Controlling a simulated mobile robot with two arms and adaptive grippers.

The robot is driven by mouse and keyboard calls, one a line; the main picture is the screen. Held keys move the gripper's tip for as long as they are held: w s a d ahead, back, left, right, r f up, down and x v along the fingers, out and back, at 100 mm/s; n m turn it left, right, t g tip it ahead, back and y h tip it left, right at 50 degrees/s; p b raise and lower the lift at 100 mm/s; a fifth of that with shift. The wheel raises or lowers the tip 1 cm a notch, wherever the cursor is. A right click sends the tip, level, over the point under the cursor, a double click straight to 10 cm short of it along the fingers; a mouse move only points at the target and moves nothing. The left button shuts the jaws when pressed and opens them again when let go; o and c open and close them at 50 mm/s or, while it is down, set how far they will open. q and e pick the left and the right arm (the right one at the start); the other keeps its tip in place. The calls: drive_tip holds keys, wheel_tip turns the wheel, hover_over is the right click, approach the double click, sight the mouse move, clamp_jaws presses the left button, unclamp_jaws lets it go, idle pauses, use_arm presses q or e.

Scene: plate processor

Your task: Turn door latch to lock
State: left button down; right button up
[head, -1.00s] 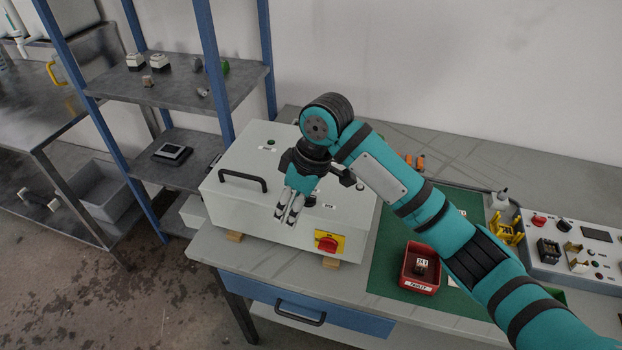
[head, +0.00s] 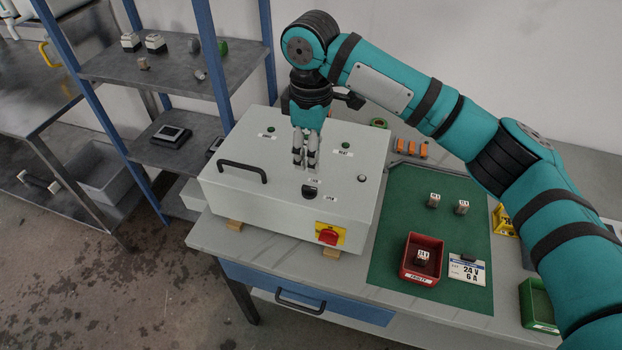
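The grey-white enclosure (head: 222,193) lies on the workbench with its door facing up. A black door latch (head: 310,191) sits on the door near its front, between small labels that seem to read LOCK and OPEN. Its exact turn angle is too small to read. My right gripper (head: 305,164) points down over the door, behind the latch in the picture and apart from it. Its two fingers are close together with nothing visible between them; whether they are fully shut is unclear. My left gripper is not in view.
To the right, a green mat (head: 395,255) holds a red bin (head: 408,271) and small parts. A blue-framed shelf (head: 215,75) stands at left.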

sight(311, 188)
wheel_tip(311, 188, down, 8)
drive_tip(key=shift+r+p, duration=0.1)
drive_tip(key=shift+p, duration=0.55)
drive_tip(key=shift+f, duration=0.75)
clamp_jaws()
